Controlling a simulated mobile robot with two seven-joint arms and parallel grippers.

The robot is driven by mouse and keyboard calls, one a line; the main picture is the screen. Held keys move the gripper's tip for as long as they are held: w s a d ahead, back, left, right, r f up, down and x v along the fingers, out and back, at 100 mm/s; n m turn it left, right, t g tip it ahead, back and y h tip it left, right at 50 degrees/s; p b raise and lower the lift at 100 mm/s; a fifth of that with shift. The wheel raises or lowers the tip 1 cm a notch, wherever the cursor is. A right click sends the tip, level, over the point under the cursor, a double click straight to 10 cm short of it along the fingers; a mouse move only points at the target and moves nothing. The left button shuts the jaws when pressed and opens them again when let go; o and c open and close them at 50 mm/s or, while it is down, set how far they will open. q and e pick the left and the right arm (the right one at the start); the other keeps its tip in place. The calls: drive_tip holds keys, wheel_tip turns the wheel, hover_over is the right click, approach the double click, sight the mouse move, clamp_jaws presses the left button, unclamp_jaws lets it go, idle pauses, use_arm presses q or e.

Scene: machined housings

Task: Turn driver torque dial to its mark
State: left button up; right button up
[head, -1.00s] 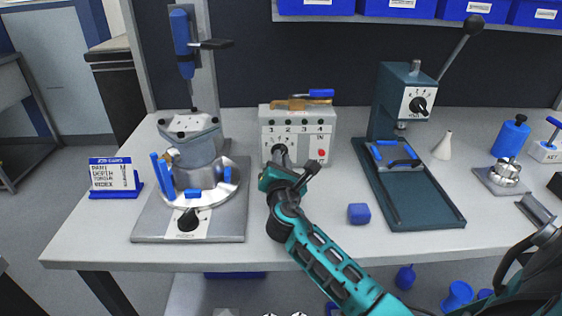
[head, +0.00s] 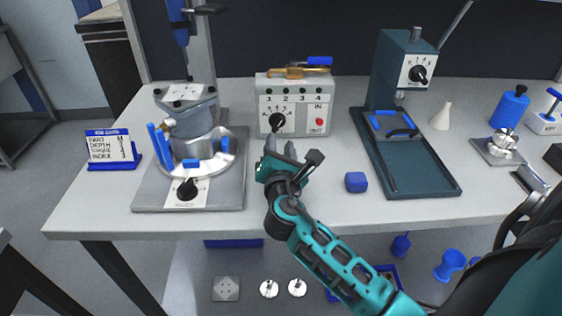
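A grey control box (head: 291,90) stands at the back middle of the bench, with numbers 1 to 4 and IN and OUT labels. A black dial (head: 278,122) with small markings around it is on its lower left front; I cannot read its setting. My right gripper (head: 280,148) is in front of and just below this dial, apart from it. Its two fingers are spread with nothing between them. A blue driver (head: 178,24) hangs on a post at the left. A card (head: 112,147) at the left lists several words, mostly too small to read. My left gripper is not in view.
A round fixture (head: 190,125) with another black dial (head: 187,188) stands left of my arm. A dark green press (head: 402,75) with a dial (head: 418,74) stands right. A blue block (head: 356,182) lies near the front. A brass-coloured part (head: 296,71) tops the box.

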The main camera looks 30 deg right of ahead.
drive_tip(key=v, duration=0.6)
drive_tip(key=shift+s+a, duration=0.15)
drive_tip(key=shift+s, duration=0.05)
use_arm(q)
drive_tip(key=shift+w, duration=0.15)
